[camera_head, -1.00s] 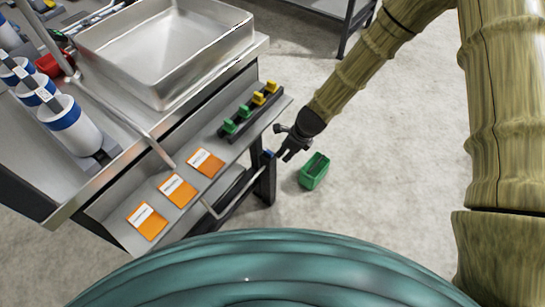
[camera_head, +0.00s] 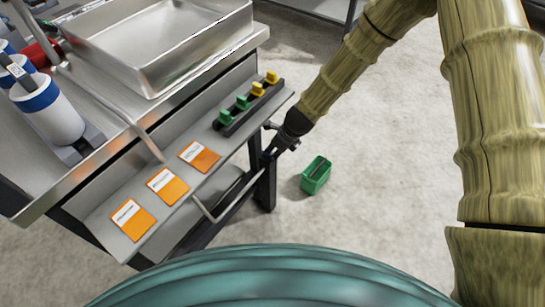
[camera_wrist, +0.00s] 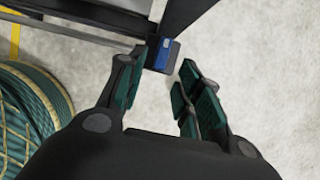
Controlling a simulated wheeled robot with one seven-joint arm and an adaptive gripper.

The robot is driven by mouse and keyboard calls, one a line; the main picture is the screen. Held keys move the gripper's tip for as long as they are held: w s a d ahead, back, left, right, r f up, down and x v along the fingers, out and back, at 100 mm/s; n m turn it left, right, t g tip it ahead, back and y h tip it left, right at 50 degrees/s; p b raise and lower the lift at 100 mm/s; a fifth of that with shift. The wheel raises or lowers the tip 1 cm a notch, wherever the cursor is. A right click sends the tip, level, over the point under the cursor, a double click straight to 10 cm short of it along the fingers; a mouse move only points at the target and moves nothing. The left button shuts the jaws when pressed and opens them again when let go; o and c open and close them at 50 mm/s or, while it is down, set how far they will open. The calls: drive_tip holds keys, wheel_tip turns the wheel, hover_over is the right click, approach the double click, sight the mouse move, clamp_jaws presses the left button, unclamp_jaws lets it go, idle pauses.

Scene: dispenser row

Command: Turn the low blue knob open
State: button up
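The low blue knob (camera_wrist: 163,54) shows in the wrist view as a small blue bar on a dark base, on the dark leg of the bench. It lies ahead of my gripper (camera_wrist: 158,82), near the tips and between the lines of the two fingers. The fingers are apart, with nothing seen between them. In the head view my gripper (camera_head: 271,153) is at the bench's front leg, below the sloped shelf, and it largely hides the knob. I cannot tell whether the fingers touch the knob.
A green bin (camera_head: 316,176) stands on the floor to the right. The sloped shelf (camera_head: 222,146) above carries green and yellow knobs (camera_head: 248,100) and orange cards (camera_head: 167,187). A metal rail (camera_head: 228,211) runs left of the leg.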

sight(271, 154)
drive_tip(key=shift+b+x, duration=1.05)
drive_tip(key=shift+x, duration=0.6)
clamp_jaws()
